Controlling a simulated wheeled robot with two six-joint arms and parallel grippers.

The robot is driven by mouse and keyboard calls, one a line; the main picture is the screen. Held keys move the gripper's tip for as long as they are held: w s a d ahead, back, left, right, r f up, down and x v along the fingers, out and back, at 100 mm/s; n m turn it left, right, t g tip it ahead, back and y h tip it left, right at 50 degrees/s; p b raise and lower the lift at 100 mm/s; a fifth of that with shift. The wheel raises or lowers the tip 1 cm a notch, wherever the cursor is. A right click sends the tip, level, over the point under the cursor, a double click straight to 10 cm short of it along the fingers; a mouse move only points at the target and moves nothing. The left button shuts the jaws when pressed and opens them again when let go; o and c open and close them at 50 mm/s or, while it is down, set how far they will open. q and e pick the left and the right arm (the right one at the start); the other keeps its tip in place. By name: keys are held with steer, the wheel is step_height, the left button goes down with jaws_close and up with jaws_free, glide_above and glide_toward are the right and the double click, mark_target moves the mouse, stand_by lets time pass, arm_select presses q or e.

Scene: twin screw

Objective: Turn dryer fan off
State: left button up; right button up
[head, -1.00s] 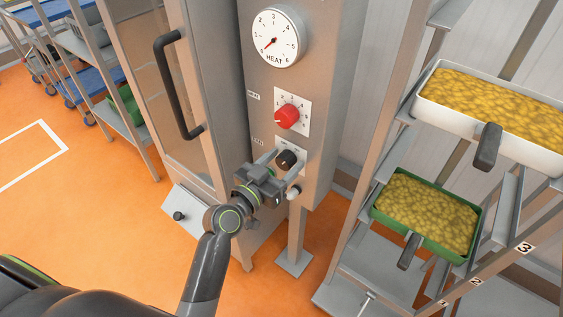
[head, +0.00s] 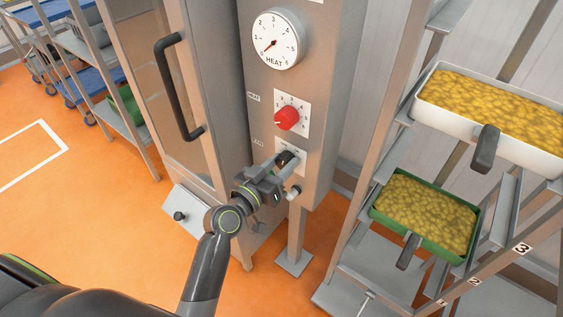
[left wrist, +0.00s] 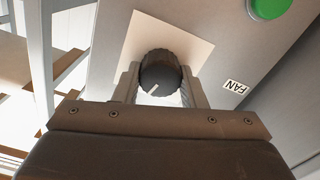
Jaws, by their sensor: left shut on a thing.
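The dryer's fan knob is black and round, on a white plate on the grey control panel. In the head view the fan knob (head: 286,158) sits below the red heat knob (head: 287,118). In the left wrist view the fan knob (left wrist: 160,74) shows a pale pointer line, with a FAN label (left wrist: 235,87) beside it. My left gripper (head: 281,164) is shut on the fan knob, one finger on each side in the left wrist view (left wrist: 158,88). The lettering around the knob is too small or hidden to read. My right gripper is not in view.
A heat dial (head: 276,39) is above the knobs, its needle at the low end. A green button (left wrist: 270,7) shows in the left wrist view. The dryer door handle (head: 178,88) is at left. A rack with a white tray (head: 431,104) and green tray (head: 380,216) stands at right.

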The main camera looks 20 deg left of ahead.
arm_select(q)
steer(key=shift+n, duration=1)
steer(key=n+p, duration=0.1)
steer(key=n, duration=0.2)
steer(key=shift+a+n+p, duration=0.1)
steer(key=shift+n+p, duration=0.2)
steer(key=shift+n, duration=0.7)
steer(key=shift+n+p, duration=0.5)
steer(key=shift+n, duration=0.6)
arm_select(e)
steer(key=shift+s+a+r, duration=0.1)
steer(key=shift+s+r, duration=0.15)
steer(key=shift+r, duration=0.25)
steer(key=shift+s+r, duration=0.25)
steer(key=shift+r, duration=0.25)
arm_select(q)
steer(key=o, duration=1)
